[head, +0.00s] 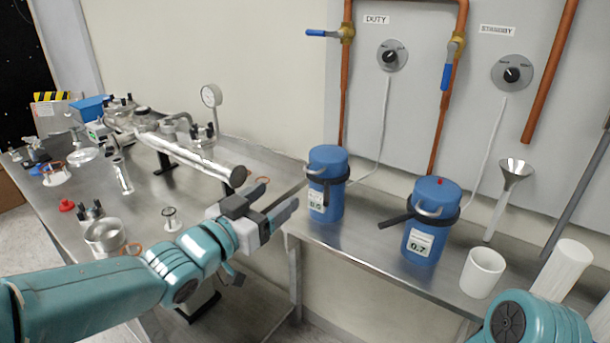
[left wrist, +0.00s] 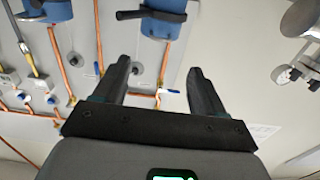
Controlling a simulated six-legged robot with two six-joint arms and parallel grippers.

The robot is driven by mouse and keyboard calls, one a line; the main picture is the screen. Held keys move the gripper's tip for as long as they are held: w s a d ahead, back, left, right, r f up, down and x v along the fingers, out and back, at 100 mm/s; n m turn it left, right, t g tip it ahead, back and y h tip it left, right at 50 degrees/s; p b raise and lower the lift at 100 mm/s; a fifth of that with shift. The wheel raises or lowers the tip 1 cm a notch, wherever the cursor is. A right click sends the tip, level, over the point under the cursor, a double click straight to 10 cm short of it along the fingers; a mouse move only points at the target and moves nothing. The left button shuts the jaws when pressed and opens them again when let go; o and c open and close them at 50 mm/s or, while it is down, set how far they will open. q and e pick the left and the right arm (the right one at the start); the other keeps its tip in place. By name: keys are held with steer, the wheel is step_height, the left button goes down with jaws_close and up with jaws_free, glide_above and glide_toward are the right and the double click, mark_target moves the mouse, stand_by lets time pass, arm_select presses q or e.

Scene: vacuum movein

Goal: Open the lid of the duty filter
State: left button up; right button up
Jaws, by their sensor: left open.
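The duty filter (head: 326,190) is a blue canister with a blue lid (head: 327,154), a dark clamp band with a handle, and a white label. It stands upright on the steel bench below the DUTY sign, its lid seated on top. In the left wrist view the duty filter (left wrist: 168,26) appears upside down, beyond the fingers, partly cut off at the top edge. My left gripper (head: 279,197) is open and empty, left of the filter and apart from it. Its two fingers also show in the left wrist view (left wrist: 162,82). My right gripper is not in view.
The standby filter (head: 424,240) stands to the right, with a dark handle pointing left. A white cup (head: 483,272) and a funnel (head: 514,174) are farther right. Copper pipes run up the wall behind. A steel table (head: 75,235) with several vacuum parts lies left.

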mark_target(309, 172)
arm_select(q)
steer(key=p+x, duration=0.1)
steer(key=x, duration=1)
